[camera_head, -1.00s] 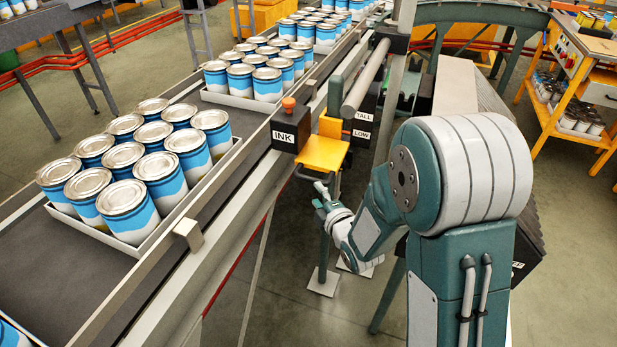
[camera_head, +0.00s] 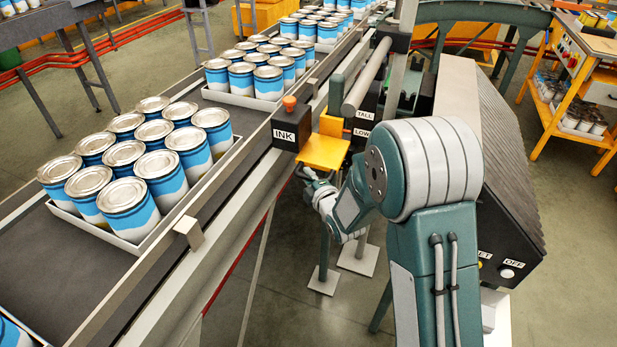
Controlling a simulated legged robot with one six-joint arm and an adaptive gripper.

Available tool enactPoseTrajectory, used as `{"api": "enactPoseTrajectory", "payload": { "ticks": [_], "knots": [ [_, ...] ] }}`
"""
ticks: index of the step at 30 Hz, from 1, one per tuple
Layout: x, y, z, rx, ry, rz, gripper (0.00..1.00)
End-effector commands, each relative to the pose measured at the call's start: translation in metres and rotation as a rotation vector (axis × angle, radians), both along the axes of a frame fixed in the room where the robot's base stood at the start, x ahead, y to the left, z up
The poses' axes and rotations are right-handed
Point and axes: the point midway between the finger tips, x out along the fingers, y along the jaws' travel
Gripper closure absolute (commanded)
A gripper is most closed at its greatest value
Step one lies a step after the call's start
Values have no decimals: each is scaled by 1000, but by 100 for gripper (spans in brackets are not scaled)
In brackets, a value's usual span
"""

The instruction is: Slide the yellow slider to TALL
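The yellow slider (camera_head: 323,152) is a flat plate with an upright part behind it, right of the black INK box (camera_head: 291,128). The TALL label (camera_head: 364,114) and, below it, the LOW label (camera_head: 362,132) are on a dark block to its right. The slider's plate sits lower than TALL, around or just below the height of LOW. My gripper (camera_head: 306,174) is just below the plate's front left edge, by its dark handle. The fingers are small and overlap the handle, so contact and opening cannot be made out.
A conveyor (camera_head: 60,265) with trays of blue and white cans (camera_head: 160,165) runs along the left. An orange knob (camera_head: 290,102) tops the INK box. A grey roller (camera_head: 366,78) is behind the slider. A dark ribbed housing with an OFF button (camera_head: 507,273) is at right.

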Motion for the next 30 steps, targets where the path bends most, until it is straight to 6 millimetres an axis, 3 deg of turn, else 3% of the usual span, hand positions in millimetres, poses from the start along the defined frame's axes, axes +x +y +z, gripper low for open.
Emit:
{"api": "enactPoseTrajectory", "payload": {
  "ticks": [7, 18, 29, 30],
  "knots": [
    [0, -3, 3, -1, 6, -9, 100],
    [0, -5, 61, 4, -4, -9, 100],
    [0, -6, 67, 6, -5, -12, 100],
    [0, -6, 68, 6, -5, -12, 74]
  ]
}}
